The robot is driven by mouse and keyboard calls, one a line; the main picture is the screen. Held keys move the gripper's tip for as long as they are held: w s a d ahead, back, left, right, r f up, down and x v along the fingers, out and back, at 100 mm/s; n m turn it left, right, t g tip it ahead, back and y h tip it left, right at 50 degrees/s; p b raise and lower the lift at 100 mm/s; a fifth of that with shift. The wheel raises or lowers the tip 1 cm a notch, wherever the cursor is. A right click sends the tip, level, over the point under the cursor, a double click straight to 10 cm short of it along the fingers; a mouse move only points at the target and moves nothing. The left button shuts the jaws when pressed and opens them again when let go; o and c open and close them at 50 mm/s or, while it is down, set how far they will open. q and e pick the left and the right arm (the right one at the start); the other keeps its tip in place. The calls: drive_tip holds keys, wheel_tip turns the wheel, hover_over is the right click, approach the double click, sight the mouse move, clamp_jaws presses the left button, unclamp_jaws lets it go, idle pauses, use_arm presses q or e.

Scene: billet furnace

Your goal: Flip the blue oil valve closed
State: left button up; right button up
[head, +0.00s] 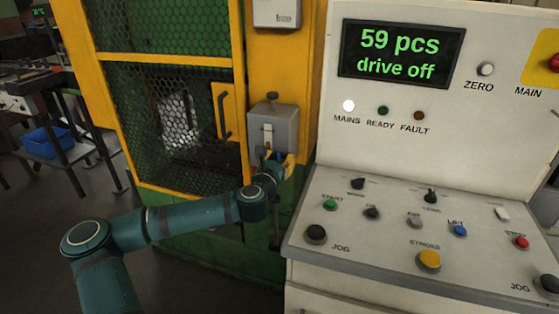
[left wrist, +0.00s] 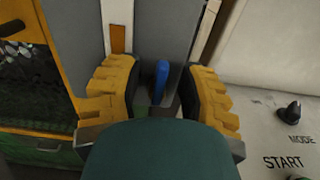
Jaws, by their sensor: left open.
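The blue oil valve shows in the left wrist view as an upright blue lever (left wrist: 162,80). It stands between the two yellow-padded fingers of my left gripper (left wrist: 160,70), with a gap on both sides. In the head view my left gripper (head: 283,161) is at the lower part of a grey box (head: 284,128) on the yellow machine frame. The gripper largely hides the valve there. The left gripper is open. The lower end of the lever is hidden behind my wrist in the left wrist view. My right gripper is not in view.
A control console (head: 420,190) with buttons and a display reading "59 pcs, drive off" stands close on the right. A yellow-framed mesh guard (head: 180,125) is to the left. A blue bin (head: 47,142) sits at a table farther left.

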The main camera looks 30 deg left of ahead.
use_arm(q)
drive_tip(key=shift+w, duration=0.1)
drive_tip(key=shift+c, duration=0.4)
clamp_jaws()
drive_tip(key=m+p, duration=0.1)
drive_tip(key=m, duration=0.1)
drive_tip(key=m+p, duration=0.1)
drive_tip(key=m, duration=0.1)
drive_tip(key=shift+w+d+r, duration=0.1)
drive_tip(key=shift+d, duration=0.25)
drive_tip(key=m, duration=0.3)
drive_tip(key=m+p, duration=0.1)
drive_tip(key=m, duration=0.1)
drive_tip(key=shift+w+d+f, duration=0.1)
drive_tip(key=shift+d+f, duration=0.15)
drive_tip(key=shift+d, duration=0.05)
drive_tip(key=shift+d+f+m+b, duration=0.1)
drive_tip(key=shift+f+m+b, duration=0.15)
drive_tip(key=shift+m, duration=1.25)
drive_tip(key=shift+d+f+m+b, duration=0.1)
drive_tip(key=shift+f+m+b, duration=0.15)
drive_tip(key=shift+m, duration=1.25)
drive_tip(key=shift+d+f+m+b, duration=0.1)
drive_tip(key=shift+f+m+b, duration=0.15)
drive_tip(key=shift+m, duration=1.25)
